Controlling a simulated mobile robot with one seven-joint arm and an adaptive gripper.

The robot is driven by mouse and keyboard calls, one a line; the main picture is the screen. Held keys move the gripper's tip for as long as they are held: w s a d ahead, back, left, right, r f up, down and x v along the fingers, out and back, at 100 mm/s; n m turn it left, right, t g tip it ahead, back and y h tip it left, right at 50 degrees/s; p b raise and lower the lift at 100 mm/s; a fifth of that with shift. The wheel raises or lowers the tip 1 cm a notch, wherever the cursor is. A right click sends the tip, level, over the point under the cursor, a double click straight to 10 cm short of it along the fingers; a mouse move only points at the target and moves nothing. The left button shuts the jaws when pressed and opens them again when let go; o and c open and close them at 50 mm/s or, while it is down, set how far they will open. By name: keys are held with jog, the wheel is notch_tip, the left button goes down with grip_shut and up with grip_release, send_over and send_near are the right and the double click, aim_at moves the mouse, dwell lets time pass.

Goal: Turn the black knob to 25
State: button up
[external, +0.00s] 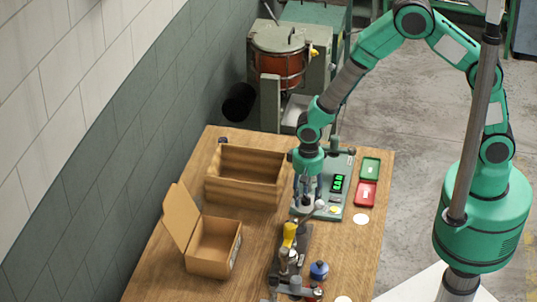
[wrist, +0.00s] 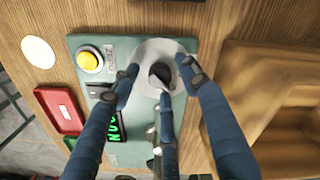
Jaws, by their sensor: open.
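The black knob (wrist: 160,73) sits on a pale round dial plate (wrist: 147,55) on the grey-green control panel (wrist: 76,43). In the external view the panel (external: 336,200) is on the wooden table, and the arm hides the knob. My gripper (wrist: 157,79) is open, with its blue fingers spread around the knob. One finger reaches close to the knob's lower edge; I cannot tell if it touches. In the external view my gripper (external: 306,205) points down over the panel's left part. The green digital display (external: 337,183) is lit; its digits are not legible.
A yellow button (wrist: 89,60) is on the panel beside the dial. A red tray (external: 365,194) and a green tray (external: 371,167) lie right of the panel. A wooden crate (external: 246,178) and an open cardboard box (external: 212,245) stand left. A metal device (external: 290,255) is in front.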

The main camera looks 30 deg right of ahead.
aim_at(306, 196)
notch_tip(306, 196, up, 12)
jog(key=shift+f, duration=0.15)
dwell(0.5)
dwell(0.5)
jog(key=w+d+r+t+y+b, duration=0.1)
jog(key=w+d+r, duration=0.2)
jog(key=d+r, duration=0.8)
jog(key=w+d+r+t+b, duration=0.1)
jog(key=w+d+r, duration=0.1)
jog(key=d+r, duration=0.95)
jog(key=s+d+r+t, duration=0.1)
jog(key=s+d, duration=0.3)
jog(key=d, duration=0.4)
jog(key=s+d+r+t+b, duration=0.1)
jog(key=s+d+r, duration=0.1)
jog(key=s+d, duration=0.3)
jog(key=s+d+r+t+h+b, duration=0.1)
jog(key=s+d, duration=0.4)
jog(key=d, duration=0.6)
jog(key=shift+s+d+r+t, duration=0.15)
jog(key=shift+d+r+t, duration=0.15)
jog(key=shift+r, duration=0.25)
